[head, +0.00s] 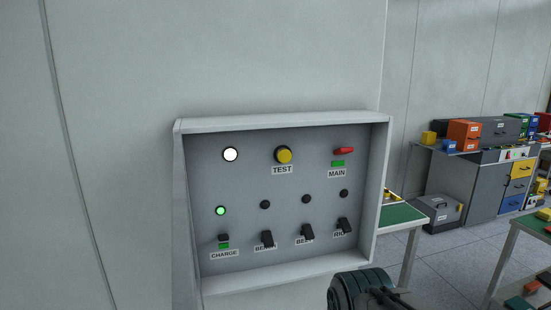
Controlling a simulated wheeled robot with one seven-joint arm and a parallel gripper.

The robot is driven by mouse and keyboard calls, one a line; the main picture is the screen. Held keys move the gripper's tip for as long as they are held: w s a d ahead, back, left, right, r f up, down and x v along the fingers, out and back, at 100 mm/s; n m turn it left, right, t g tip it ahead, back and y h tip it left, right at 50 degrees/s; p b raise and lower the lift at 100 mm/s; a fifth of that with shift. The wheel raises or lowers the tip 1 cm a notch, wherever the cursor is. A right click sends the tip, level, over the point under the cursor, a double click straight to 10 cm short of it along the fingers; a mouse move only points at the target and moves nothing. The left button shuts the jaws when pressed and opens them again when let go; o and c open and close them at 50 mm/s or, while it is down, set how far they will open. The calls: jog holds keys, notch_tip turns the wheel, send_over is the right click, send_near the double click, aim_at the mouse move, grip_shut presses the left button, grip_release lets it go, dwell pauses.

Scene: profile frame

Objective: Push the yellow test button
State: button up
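The yellow test button (284,155) sits in the upper middle of a grey control panel (249,185) in the head view. A label reading TEST (282,170) is just below it. Left of the button a round white lamp (231,154) is bright. Part of my arm (362,290) shows at the bottom edge, below the panel's lower right corner. My gripper's fingers cannot be made out, so its opening does not show. Nothing covers or touches the button.
A raised pale frame (283,122) surrounds the panel. A red MAIN switch (344,151) is right of the button. Below are a lit green lamp (221,211), several dark lamps and black switches. Green-topped tables (400,214) and a cabinet (485,185) stand at right.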

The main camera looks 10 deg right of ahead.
grip_shut()
dwell(1.7)
